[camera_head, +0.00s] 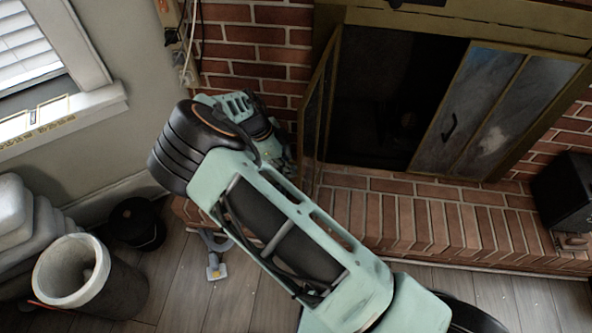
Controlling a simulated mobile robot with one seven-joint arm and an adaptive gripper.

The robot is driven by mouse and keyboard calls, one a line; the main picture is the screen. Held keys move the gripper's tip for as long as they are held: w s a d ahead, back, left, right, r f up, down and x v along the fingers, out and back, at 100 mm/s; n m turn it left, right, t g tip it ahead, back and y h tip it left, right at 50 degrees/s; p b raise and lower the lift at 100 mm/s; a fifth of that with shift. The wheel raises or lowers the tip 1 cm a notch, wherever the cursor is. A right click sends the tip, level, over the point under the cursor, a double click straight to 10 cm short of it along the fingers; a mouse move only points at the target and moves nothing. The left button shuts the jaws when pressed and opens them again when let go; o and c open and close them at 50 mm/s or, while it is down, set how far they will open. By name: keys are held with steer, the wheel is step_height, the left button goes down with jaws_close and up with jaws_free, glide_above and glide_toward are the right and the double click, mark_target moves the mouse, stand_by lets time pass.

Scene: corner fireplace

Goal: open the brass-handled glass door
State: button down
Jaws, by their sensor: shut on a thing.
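The fireplace has a brass-coloured frame and glass doors. The left glass door (318,112) is swung outward and seen nearly edge-on, leaving a dark opening beside it. The right glass door (470,110) stands across the right part of the opening, with a dark curved handle (449,128) on it. My pale green arm reaches up from the bottom. My gripper (283,152) is at its far end, against the left side of the swung door, and is shut on it. The fingertips and the exact place of the grip are mostly hidden by my arm.
A raised brick hearth (430,215) runs below the opening. A black box (566,195) stands on it at right. A grey bin (85,280), a black bucket (136,224) and stacked grey cushions (25,225) are at left.

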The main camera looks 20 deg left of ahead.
stand_by(0.3)
steer(key=c, duration=2)
jaws_free()
steer(key=shift+c, duration=0.2)
steer(key=v, duration=1.2)
